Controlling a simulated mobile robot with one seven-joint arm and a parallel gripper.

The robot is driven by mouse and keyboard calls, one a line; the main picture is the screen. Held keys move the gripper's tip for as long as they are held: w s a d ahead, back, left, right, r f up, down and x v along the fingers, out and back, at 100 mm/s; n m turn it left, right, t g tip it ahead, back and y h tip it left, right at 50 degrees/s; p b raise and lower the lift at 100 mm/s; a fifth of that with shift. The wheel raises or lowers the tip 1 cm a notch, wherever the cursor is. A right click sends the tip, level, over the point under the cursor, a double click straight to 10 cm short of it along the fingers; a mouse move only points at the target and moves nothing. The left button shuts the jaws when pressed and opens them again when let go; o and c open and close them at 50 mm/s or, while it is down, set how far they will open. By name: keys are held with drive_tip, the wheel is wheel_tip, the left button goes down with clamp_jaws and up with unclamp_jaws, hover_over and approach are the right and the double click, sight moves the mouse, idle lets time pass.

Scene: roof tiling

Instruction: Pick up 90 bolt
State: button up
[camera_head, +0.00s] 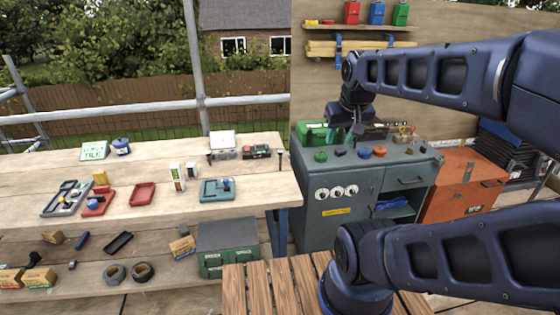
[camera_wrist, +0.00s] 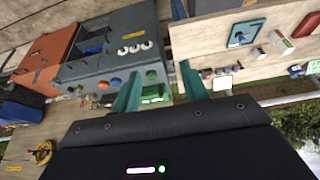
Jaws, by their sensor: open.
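I cannot make out which item is the 90 bolt; nothing readable in either view marks it. Small parts stand on top of the grey cabinet (camera_head: 309,180): a green knob-like piece (camera_head: 320,156), a blue one (camera_head: 365,153), an orange-red one (camera_head: 379,152) and small brass-coloured pieces (camera_head: 405,138). My gripper (camera_head: 352,135) is above the cabinet's back part in the head view. Its teal fingers stand apart and empty in the wrist view (camera_wrist: 160,78), with the cabinet and a green case (camera_wrist: 153,93) beyond them.
A wooden workbench (camera_head: 140,170) on the left holds red trays, a teal tray (camera_head: 217,189) and small boxes. An orange chest (camera_head: 465,185) stands right of the cabinet. A shelf (camera_head: 360,26) hangs behind. A slatted wooden surface (camera_head: 270,290) is in front.

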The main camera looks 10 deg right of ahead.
drive_tip(key=shift+o, duration=0.5)
drive_tip(key=n+g+h, duration=0.1)
drive_tip(key=n+h, duration=0.2)
drive_tip(key=n, duration=2.4)
hover_over(279, 154)
drive_tip(key=s+a, duration=0.2)
wheel_tip(279, 154, down, 24)
drive_tip(key=f, duration=0.1)
drive_tip(key=x, duration=0.4)
drive_tip(key=shift+w+d+f, duration=0.2)
drive_tip(key=shift+d, duration=0.15)
drive_tip(key=shift+x, duration=2.85)
drive_tip(key=shift+w+r, duration=0.1)
clamp_jaws()
